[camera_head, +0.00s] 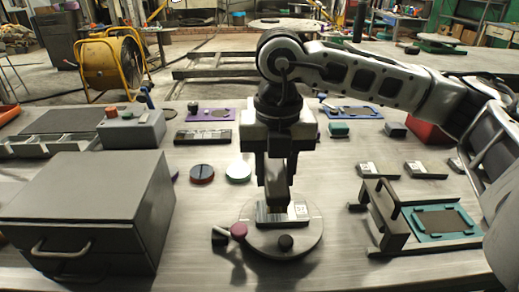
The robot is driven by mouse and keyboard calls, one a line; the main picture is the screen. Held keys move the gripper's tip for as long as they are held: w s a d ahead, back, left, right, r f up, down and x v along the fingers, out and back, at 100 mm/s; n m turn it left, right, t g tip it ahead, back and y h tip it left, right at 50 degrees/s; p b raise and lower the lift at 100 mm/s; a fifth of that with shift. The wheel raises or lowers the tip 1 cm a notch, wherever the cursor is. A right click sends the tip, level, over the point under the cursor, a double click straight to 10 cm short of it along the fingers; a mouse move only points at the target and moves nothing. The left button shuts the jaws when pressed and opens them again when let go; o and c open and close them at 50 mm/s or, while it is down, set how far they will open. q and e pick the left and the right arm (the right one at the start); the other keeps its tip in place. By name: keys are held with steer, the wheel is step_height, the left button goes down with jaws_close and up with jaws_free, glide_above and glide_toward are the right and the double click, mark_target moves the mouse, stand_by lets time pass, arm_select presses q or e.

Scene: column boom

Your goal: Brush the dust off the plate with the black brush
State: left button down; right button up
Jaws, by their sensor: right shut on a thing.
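My right gripper (277,180) points straight down at the middle of the table, over a round grey turntable (258,240). It is shut on a dark block-like thing, seemingly the black brush (278,196), largely hidden between the fingers. The brush's lower end is at or just above a small flat plate (300,210) with a pale printed label, lying on the turntable. I cannot tell whether the two touch, and dust is too small to make out. My left gripper is not in view.
A grey drawer cabinet (85,205) stands at the left. A maroon knob (238,230) and a dark knob (286,242) sit at the turntable's front. A grey frame (385,215) and teal tray (440,236) are at the right. Round discs (202,174) lie behind.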

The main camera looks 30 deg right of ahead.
steer(key=shift+r+p, duration=0.65)
steer(key=shift+r, duration=0.65)
steer(key=shift+f, duration=0.1)
